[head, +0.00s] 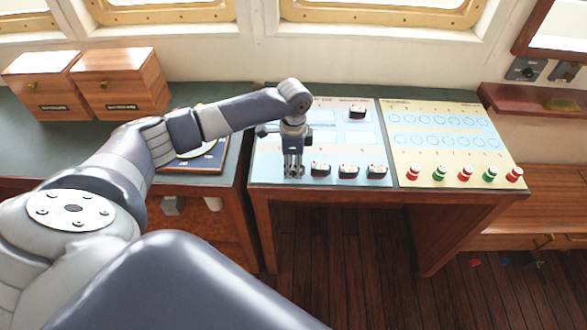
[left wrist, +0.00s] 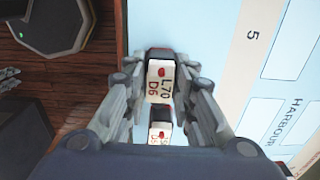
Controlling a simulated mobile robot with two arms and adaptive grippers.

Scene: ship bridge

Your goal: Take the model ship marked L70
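The model ship marked L70 (left wrist: 160,78) shows in the left wrist view, with "D6" written below its mark. It is small, with a white top, a red spot and a dark end. My left gripper (head: 293,174) points down at the left end of a row of model ships at the board's front edge. In the left wrist view my left gripper (left wrist: 161,80) has one finger on each side of the L70 ship. I cannot tell whether the fingers touch it. In the head view the gripper hides this ship.
Another ship (left wrist: 160,115) is close beside it. More ships (head: 320,168) (head: 348,171) (head: 376,171) stand to the right, and one (head: 357,112) farther back. A panel (head: 445,125) with red and green knobs is at right.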

